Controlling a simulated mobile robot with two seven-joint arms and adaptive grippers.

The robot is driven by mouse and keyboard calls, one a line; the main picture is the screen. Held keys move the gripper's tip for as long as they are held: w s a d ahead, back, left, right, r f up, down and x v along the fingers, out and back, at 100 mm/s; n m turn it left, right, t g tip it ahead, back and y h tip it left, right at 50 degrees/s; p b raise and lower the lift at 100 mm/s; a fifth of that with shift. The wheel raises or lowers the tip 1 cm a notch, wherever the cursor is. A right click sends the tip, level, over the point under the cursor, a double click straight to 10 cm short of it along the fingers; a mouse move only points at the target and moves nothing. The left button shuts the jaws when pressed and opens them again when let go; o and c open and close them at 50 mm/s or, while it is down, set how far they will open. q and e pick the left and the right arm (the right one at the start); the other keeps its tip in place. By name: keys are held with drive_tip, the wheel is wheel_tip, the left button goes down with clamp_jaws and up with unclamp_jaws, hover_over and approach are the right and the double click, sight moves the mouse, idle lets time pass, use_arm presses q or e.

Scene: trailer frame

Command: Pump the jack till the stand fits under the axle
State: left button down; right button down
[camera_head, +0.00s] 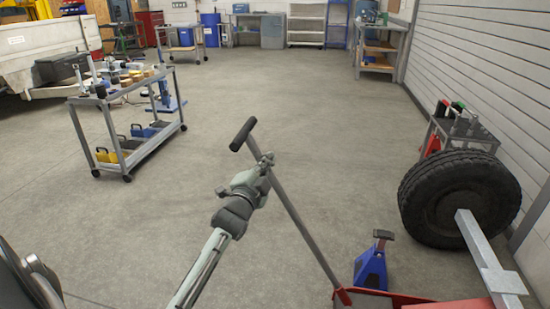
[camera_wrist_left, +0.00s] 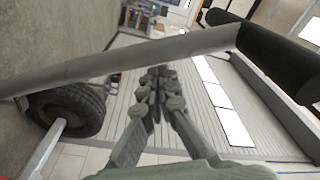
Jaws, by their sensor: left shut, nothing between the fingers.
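The red jack (camera_head: 385,299) is cut off at the bottom edge of the head view. Its grey handle (camera_head: 305,230) slants up to the left and ends in a black T-grip (camera_head: 242,134). My left gripper (camera_head: 265,160) is shut and empty, close to the handle just below the grip. In the left wrist view its closed fingers (camera_wrist_left: 160,75) point at the handle bar (camera_wrist_left: 110,62); contact is unclear. The blue stand (camera_head: 370,268) is upright on the floor beside the jack. The grey axle (camera_head: 475,240) runs from the wheel towards the lower right. My right gripper is out of view.
A black tire (camera_head: 460,195) stands at the right, before a small tool cart (camera_head: 465,132) near the wall. A grey trolley (camera_head: 120,165) with tools stands at the left. The middle floor is clear.

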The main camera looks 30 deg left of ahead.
use_arm(q)
drive_tip(key=shift+s+a+f, duration=0.1)
drive_tip(key=shift+a, duration=0.05)
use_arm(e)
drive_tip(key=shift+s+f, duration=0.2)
